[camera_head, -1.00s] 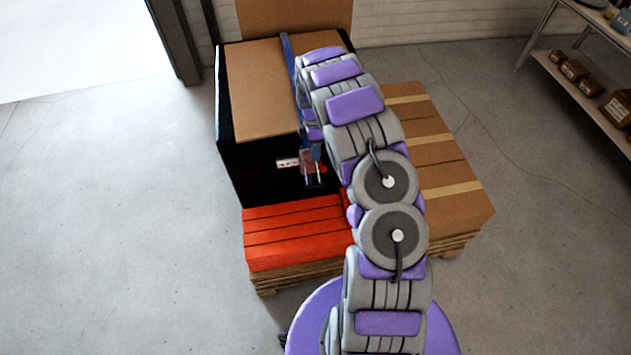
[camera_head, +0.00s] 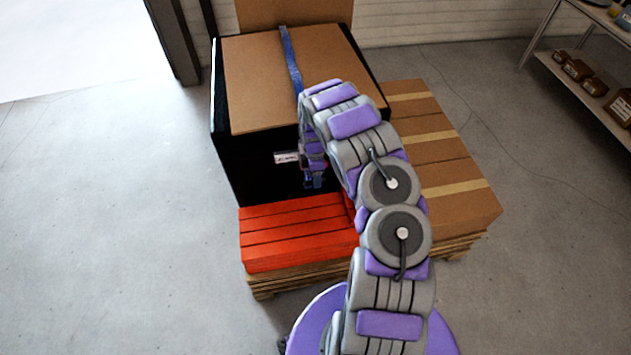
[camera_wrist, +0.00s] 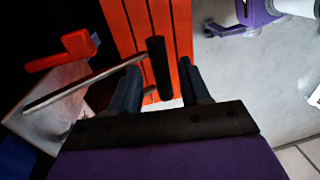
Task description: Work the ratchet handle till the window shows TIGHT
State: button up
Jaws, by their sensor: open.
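The ratchet handle shows in the wrist view as a thin metal lever (camera_wrist: 85,84) ending in a black grip (camera_wrist: 158,70). My gripper (camera_wrist: 160,66) is open, and the black grip appears between its two dark fingers; I cannot tell whether they touch it. A red piece (camera_wrist: 65,50) and a pale grey body (camera_wrist: 62,90) sit to the left, beside the lever. No window reading can be made out. In the head view my gripper (camera_head: 314,183) is low in front of the black box (camera_head: 240,165), and my arm hides the ratchet.
A blue strap (camera_head: 291,60) runs over the cardboard-topped box. Red slatted boards (camera_head: 290,235) lie in front of it on a wooden pallet (camera_head: 290,282). Brown cartons (camera_head: 455,180) stand to the right. A shelf (camera_head: 590,80) is far right; floor on the left is clear.

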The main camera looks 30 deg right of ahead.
jog(key=shift+f, duration=0.35)
jog(key=shift+r, duration=0.1)
grip_shut()
dwell(0.4)
